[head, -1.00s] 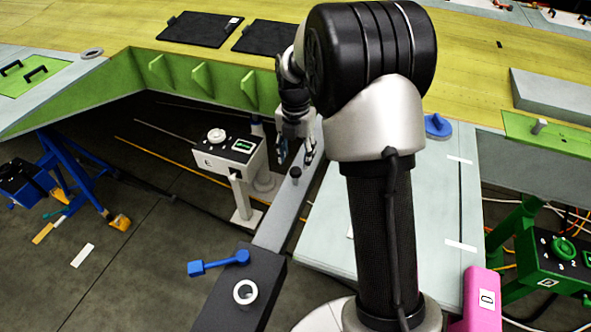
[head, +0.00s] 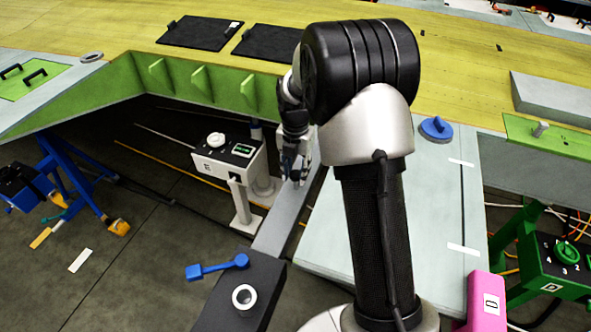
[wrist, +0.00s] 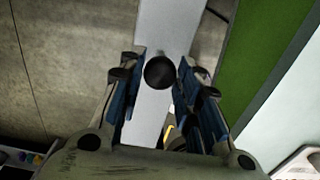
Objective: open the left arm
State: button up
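The left arm is a long grey bar (head: 283,222) running from a dark block (head: 262,278) up under the wing panel. It also shows in the wrist view (wrist: 163,25). A dark round knob (wrist: 160,72) stands on the bar. My gripper (head: 297,175) is low over the bar at this knob. In the wrist view my gripper (wrist: 160,63) is open, with one blue-padded finger on each side of the knob and narrow gaps visible. In the head view the fingers largely hide the knob.
A blue lever (head: 217,267) and a white ring (head: 244,297) are on the dark block. A white pedestal box (head: 228,160) stands close left of the bar. The green wing edge (head: 205,82) lies behind. A pale table (head: 330,220) is on the right.

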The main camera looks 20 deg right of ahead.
grip_shut()
dwell(0.3)
send_over(283, 213)
jog(key=shift+s, duration=0.1)
dwell(0.4)
jog(key=o, duration=0.5)
grip_release()
jog(key=shift+r, duration=0.1)
